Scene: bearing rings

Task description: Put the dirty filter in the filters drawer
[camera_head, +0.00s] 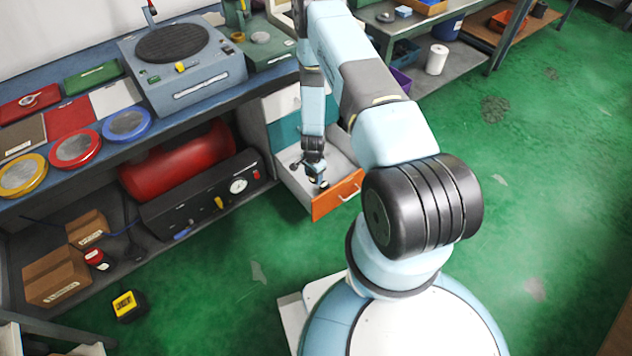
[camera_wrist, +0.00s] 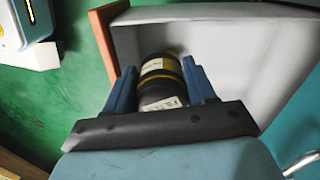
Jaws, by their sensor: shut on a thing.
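The dirty filter (camera_wrist: 162,82) is a dark cylinder with a yellowish band and a pale label. My gripper (camera_wrist: 160,88) is shut on it, with one blue finger on each side. In the head view my gripper (camera_head: 318,182) is over the open drawer (camera_head: 345,168), which has an orange front and pale inner walls. In the wrist view the drawer (camera_wrist: 225,50) surrounds the far end of the filter, near the orange front panel. I cannot tell whether the filter touches the drawer floor.
The drawer sits under a workbench with a grey machine (camera_head: 185,65) on top. Red, yellow and blue round trays (camera_head: 75,148) lie along the bench edge. A red tank (camera_head: 178,160) and a black unit (camera_head: 205,195) stand on the shelf below. Green floor is clear at right.

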